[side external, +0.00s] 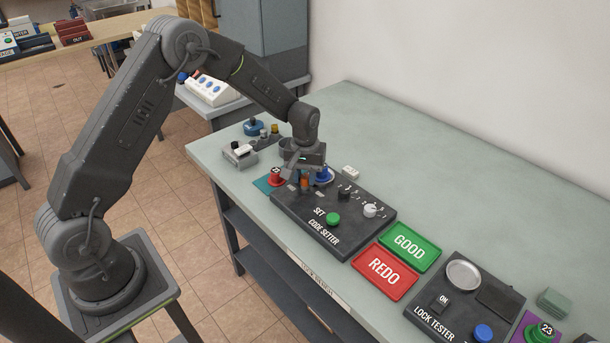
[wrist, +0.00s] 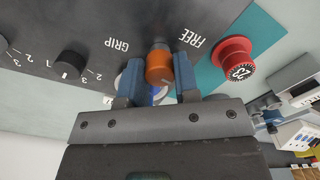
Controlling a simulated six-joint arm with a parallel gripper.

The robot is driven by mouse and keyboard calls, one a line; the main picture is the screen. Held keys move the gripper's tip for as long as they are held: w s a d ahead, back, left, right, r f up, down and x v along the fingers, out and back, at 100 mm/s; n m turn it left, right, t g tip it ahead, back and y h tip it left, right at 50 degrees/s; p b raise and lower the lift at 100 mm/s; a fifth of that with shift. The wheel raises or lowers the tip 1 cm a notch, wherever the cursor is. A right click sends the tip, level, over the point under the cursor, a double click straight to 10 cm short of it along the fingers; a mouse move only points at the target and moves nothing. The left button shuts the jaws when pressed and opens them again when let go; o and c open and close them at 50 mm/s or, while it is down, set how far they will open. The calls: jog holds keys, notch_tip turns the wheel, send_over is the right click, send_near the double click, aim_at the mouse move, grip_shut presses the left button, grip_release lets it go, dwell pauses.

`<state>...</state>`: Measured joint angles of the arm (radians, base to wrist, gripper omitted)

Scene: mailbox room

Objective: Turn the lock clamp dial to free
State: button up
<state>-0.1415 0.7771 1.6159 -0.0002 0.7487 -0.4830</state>
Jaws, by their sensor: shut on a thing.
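The lock clamp dial (wrist: 158,67) is a round orange knob on the dark code setter panel (wrist: 100,20), between the printed words GRIP and FREE. My gripper (wrist: 159,76) is shut on it, with one blue finger on each side. In the side view the dial (side external: 305,183) is a small orange patch under my gripper (side external: 304,177). A pointer on the dial cannot be made out, so its setting is unclear. A blue lock (side external: 323,174) sits just behind, and is mostly hidden by my gripper in the wrist view.
A red numbered lock (side external: 276,176) stands on a teal mat beside the panel. The panel also has small black dials, a pale knob (side external: 370,210) and a green SET button (side external: 333,218). The green GOOD tray (side external: 409,245) and red REDO tray (side external: 384,271) lie to the right.

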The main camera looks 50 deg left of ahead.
aim_at(305, 176)
jog(key=shift+n, duration=0.8)
jog(key=o, duration=0.9)
jog(key=shift+o, duration=0.2)
notch_tip(305, 176, up, 14)
